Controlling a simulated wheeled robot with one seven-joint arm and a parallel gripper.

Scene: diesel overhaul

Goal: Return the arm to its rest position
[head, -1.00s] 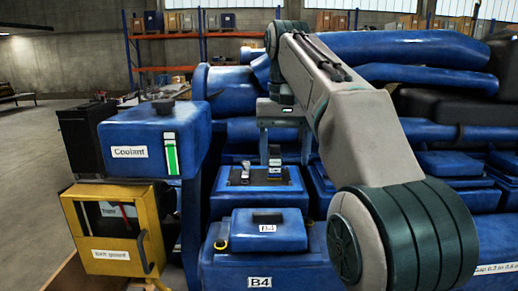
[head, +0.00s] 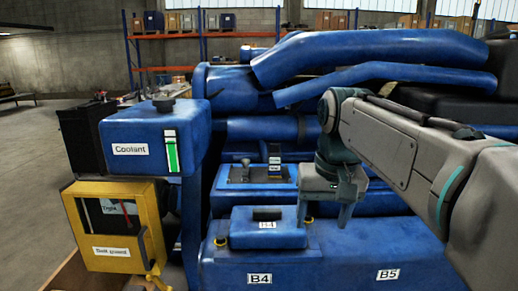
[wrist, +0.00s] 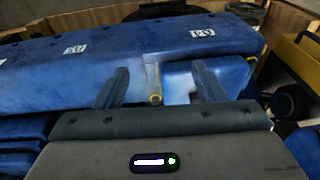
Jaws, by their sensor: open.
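My arm (head: 400,150) reaches in from the right of the head view, with its wrist over the blue engine. My gripper (head: 324,218) points down, its two fingers spread with nothing seen between them.
The blue engine (head: 320,258), with labels B4 and B5, fills the middle. The blue Coolant tank (head: 150,125) and a yellow-framed box (head: 152,240) stand at left. Thick blue pipes (head: 370,50) run behind the arm. Open floor (head: 35,150) lies far left.

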